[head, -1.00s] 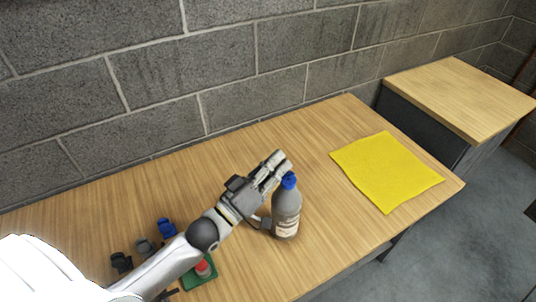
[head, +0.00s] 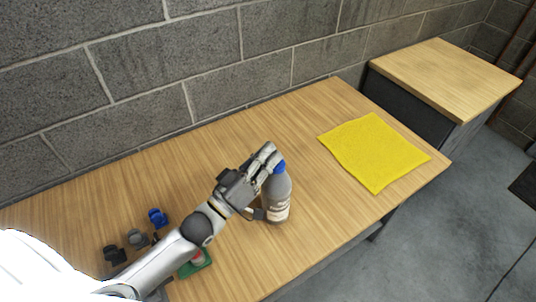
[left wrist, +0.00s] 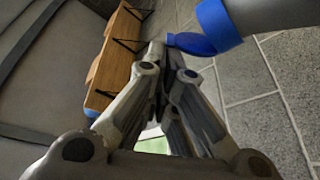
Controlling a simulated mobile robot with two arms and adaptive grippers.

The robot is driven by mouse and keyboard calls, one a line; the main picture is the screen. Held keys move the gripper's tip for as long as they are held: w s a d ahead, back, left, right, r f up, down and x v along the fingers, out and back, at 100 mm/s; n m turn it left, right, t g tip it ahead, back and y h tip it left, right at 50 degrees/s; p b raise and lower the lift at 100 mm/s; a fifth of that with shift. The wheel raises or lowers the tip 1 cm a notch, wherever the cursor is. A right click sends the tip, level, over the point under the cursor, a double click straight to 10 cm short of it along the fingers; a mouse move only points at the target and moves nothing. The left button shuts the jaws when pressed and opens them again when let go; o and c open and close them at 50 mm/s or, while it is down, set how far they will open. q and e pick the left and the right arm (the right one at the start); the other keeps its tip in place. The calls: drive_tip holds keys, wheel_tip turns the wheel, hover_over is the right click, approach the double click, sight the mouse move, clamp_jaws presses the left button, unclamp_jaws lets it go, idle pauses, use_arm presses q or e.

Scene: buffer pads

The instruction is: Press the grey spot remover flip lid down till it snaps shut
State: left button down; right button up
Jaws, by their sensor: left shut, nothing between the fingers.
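The spot remover is a grey bottle (head: 277,195) with a pale label, upright on the wooden table. Its blue cap (head: 281,167) is partly hidden behind my left gripper (head: 268,154) in the head view. In the left wrist view the blue flip lid (left wrist: 217,26) shows at the top, beside the grey bottle body (left wrist: 280,14), with a blue tab reaching toward the fingertips. My left gripper is shut and empty, its tips close beside the cap. I cannot tell whether they touch it or how far the lid stands open. My right gripper is not in view.
A yellow cloth (head: 375,152) lies to the right of the bottle. Small blue (head: 158,217), grey (head: 138,238) and black (head: 114,255) items stand at the left, near a green tray (head: 197,267). A second table (head: 450,80) stands at the far right. A block wall runs behind.

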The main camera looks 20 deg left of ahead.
use_arm(q)
drive_tip(key=shift+s+d+f+m, duration=0.1)
drive_tip(key=shift+f+m, duration=0.05)
drive_tip(key=shift+m, duration=0.15)
drive_tip(key=m, duration=0.1)
drive_tip(key=m+h+b, duration=0.1)
drive_tip(key=m, duration=0.1)
drive_tip(key=d+f+m+h+b, duration=0.1)
drive_tip(key=shift+s+g, duration=0.3)
drive_tip(key=shift+s+d+f+m+g+h+b, duration=0.15)
drive_tip(key=shift+m+h+b, duration=0.15)
drive_tip(key=shift+m, duration=0.55)
drive_tip(key=shift+d+f+m+g+h+b, duration=0.15)
drive_tip(key=shift+m+g+h+b, duration=0.15)
drive_tip(key=shift+m, duration=0.5)
drive_tip(key=shift+s+d+f+m+g+h+b, duration=0.15)
drive_tip(key=shift+m+h, duration=0.25)
drive_tip(key=shift+m, duration=0.45)
